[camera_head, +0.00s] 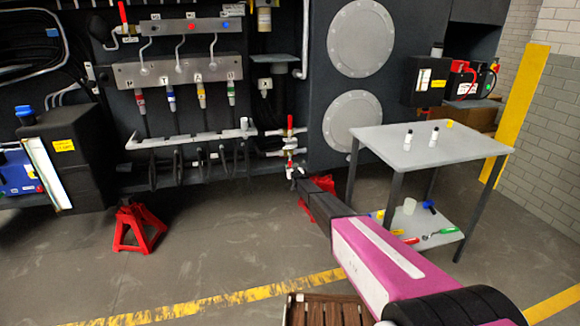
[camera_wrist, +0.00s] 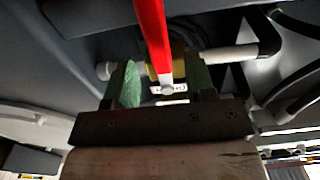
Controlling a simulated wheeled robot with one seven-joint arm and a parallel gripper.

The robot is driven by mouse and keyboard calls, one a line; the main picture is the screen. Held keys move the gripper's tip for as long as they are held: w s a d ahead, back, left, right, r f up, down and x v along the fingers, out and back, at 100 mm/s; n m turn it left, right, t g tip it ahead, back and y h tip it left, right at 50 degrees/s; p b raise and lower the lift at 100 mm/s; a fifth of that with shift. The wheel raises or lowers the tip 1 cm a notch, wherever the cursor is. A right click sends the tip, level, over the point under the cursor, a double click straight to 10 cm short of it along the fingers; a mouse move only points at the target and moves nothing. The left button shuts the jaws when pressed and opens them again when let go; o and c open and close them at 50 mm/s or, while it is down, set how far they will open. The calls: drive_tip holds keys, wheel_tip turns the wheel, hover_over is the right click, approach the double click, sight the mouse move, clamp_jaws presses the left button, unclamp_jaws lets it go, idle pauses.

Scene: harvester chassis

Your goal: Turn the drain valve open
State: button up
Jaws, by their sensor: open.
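The valve in the wrist view has a long red lever (camera_wrist: 150,35) running from the top edge down to a pale metal pivot plate. A yellow body (camera_wrist: 179,66) shows behind it, with white pipe to the side. My gripper (camera_wrist: 165,86) is open, its green-padded fingers on either side of the lever's pivot end; I cannot tell whether either pad touches. In the head view my gripper (camera_head: 296,172) is at the low pipework, left of the table. A red valve handle (camera_head: 290,122) stands upright above it; the valve at my fingertips is small and partly hidden there.
A grey table (camera_head: 465,142) with small bottles on top and tools on its lower shelf stands right of my arm. A red jack stand (camera_head: 138,228) is on the floor at left; another red stand (camera_head: 318,200) is partly behind my arm. The floor between is clear.

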sight(290, 165)
drive_tip(key=x, duration=0.3)
drive_tip(key=shift+w+a, duration=0.15)
drive_tip(key=shift+w, duration=0.2)
clamp_jaws()
